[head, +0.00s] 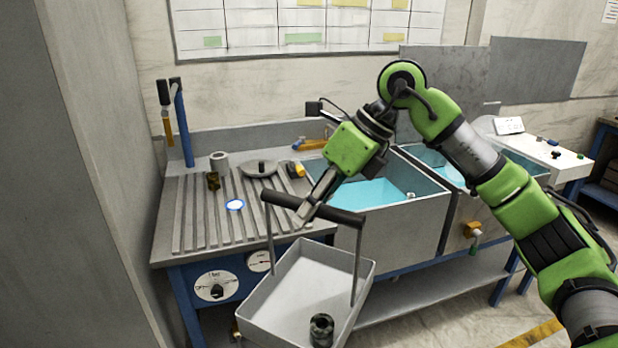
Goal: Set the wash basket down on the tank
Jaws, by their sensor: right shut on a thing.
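The wash basket (285,291) is a light grey open tray hung from two uprights and a dark bar handle (334,213). My right gripper (304,215) is shut on this handle and holds the basket in front of the bench, apart from the tank. A dark ring-shaped part (321,330) lies in the basket near its front right corner. The tank (400,222) is a grey basin with blue liquid, behind and right of the basket. A second basin (447,170) with blue liquid adjoins it on the right. My left gripper is not in view.
A slatted drainboard (190,218) left of the tank holds a roll, a dish and small parts. A blue post (183,125) rises at its back left. A brass tap (472,230) sticks out at the front. A white side table (545,150) stands right.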

